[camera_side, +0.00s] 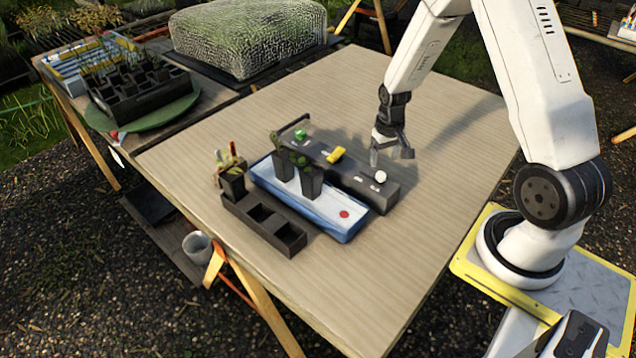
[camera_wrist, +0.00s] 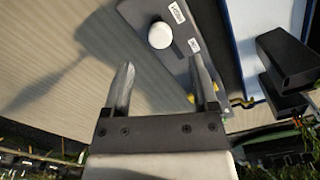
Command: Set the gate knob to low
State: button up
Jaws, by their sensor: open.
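A long dark grey control box (camera_side: 345,176) lies on the table. A white round knob (camera_side: 380,177) sits near its front right end, with small white labels by it. In the wrist view the white knob (camera_wrist: 160,35) lies just beyond the fingertips, next to two labels (camera_wrist: 185,28) whose text I cannot read. A yellow knob (camera_side: 336,154) and a green knob (camera_side: 300,134) sit farther along the box. I cannot tell from lettering which is the gate knob. My gripper (camera_side: 391,156) is open and empty, above the box near the white knob.
A blue and white tray (camera_side: 335,222) with a red dot and two potted seedlings runs beside the box. A black pot holder (camera_side: 290,240) stands at its left. The table right of the box is clear. A mesh-covered mound (camera_side: 248,40) is behind.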

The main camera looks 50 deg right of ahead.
aim_at(381, 174)
jog(key=shift+f, duration=2.6)
grip_shut()
